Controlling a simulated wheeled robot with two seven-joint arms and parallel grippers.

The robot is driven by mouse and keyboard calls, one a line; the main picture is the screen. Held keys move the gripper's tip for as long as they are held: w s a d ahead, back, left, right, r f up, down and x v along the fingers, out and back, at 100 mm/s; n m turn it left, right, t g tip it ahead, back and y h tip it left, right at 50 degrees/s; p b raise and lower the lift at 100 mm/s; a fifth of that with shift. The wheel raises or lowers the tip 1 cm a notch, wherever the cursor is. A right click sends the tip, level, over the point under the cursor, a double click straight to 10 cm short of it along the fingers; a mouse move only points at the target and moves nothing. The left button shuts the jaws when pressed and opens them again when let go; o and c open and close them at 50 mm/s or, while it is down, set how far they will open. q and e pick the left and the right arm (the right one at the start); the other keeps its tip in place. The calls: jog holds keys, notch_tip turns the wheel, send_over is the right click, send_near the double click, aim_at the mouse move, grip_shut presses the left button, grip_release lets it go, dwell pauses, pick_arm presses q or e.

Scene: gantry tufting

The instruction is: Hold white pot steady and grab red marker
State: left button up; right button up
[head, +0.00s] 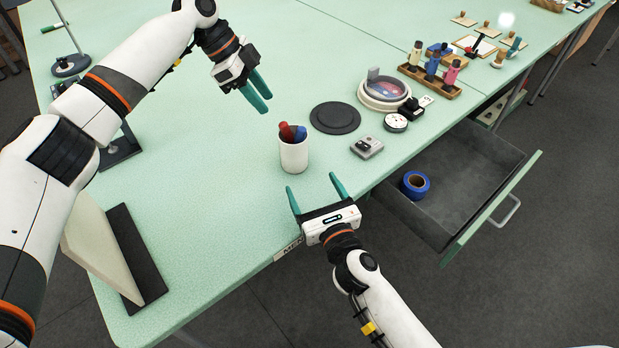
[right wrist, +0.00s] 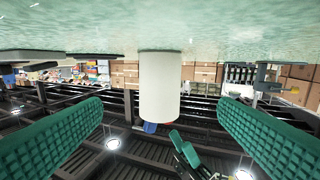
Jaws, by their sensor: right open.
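The white pot (head: 294,157) stands upright on the green table in the head view, and it shows upside down between my right fingers in the right wrist view (right wrist: 160,85). The red marker (head: 284,129) stands in the pot beside a blue one (head: 299,133), with only their tops showing. My right gripper (head: 312,182) is open in front of the pot, its fingers pointing at it and apart from it. My left gripper (head: 269,105) is above the table, up and left of the pot. Its fingers look apart with nothing between them.
A black disc (head: 335,118) and a small grey box (head: 366,147) lie right of the pot. An open drawer (head: 455,180) with blue tape (head: 415,184) juts out at the right. A tilted board on a dark base (head: 138,262) stands at the left front.

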aim_at(299, 160)
jog(key=x, duration=1.1)
jog(key=shift+w+a, duration=0.1)
jog(key=shift+w, duration=0.25)
jog(key=c, duration=1.1)
